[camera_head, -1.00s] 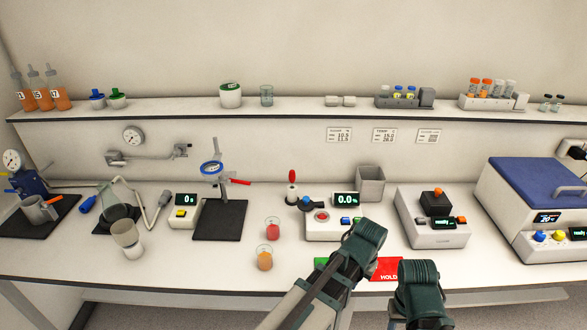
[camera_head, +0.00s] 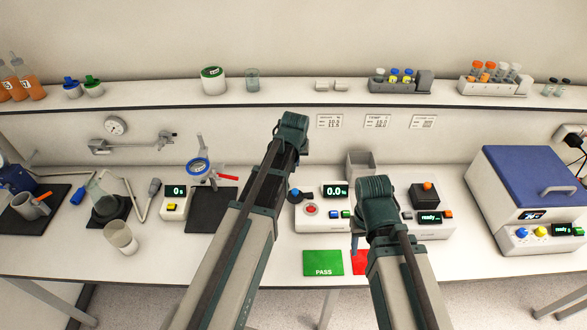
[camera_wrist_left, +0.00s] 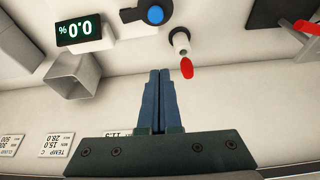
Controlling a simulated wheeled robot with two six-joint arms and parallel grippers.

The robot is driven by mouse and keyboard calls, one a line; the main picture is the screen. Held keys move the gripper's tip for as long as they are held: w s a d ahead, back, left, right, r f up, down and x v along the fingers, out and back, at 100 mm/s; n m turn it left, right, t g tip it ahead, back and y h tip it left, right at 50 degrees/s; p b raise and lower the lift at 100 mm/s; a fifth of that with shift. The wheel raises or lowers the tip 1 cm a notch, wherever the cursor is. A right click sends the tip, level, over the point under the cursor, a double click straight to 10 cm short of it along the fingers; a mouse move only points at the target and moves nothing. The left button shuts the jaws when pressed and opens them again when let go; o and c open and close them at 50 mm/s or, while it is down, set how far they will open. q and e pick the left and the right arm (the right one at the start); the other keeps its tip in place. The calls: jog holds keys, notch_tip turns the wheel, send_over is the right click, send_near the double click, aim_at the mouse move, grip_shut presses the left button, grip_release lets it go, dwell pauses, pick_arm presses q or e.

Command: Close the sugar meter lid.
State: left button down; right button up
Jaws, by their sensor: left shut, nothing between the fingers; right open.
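The sugar meter (camera_head: 340,222) is a white box on the bench with a display reading 0.0, a red spot in its top and small buttons. Its lid with a blue knob (camera_head: 294,192) stands at the left side, off the red spot; the lid shows open. The knob also shows in the left wrist view (camera_wrist_left: 155,14). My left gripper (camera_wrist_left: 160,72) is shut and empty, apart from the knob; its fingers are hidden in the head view. My right gripper (camera_head: 357,236) points down just right of the meter, open, its fingers partly hidden by its wrist.
A white post with a red tip (camera_wrist_left: 183,52) stands near the knob. A grey bin (camera_head: 360,162) is behind the meter. A green PASS pad (camera_head: 323,263) and a red pad (camera_head: 361,262) lie in front. Another white device (camera_head: 432,218) stands right. My left arm hides part of the bench.

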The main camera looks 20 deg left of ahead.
pick_arm(q)
jog(key=b, duration=0.9)
send_over(300, 193)
jog(key=w+a, duration=0.3)
jog(key=w, duration=0.1)
notch_tip(300, 193, down, 10)
jog(key=shift+d+r, duration=0.1)
jog(key=s, duration=0.3)
jog(key=shift+s+d, duration=0.35)
jog(key=shift+d, duration=0.05)
jog(key=shift+s, duration=0.2)
jog(key=shift+w, duration=0.1)
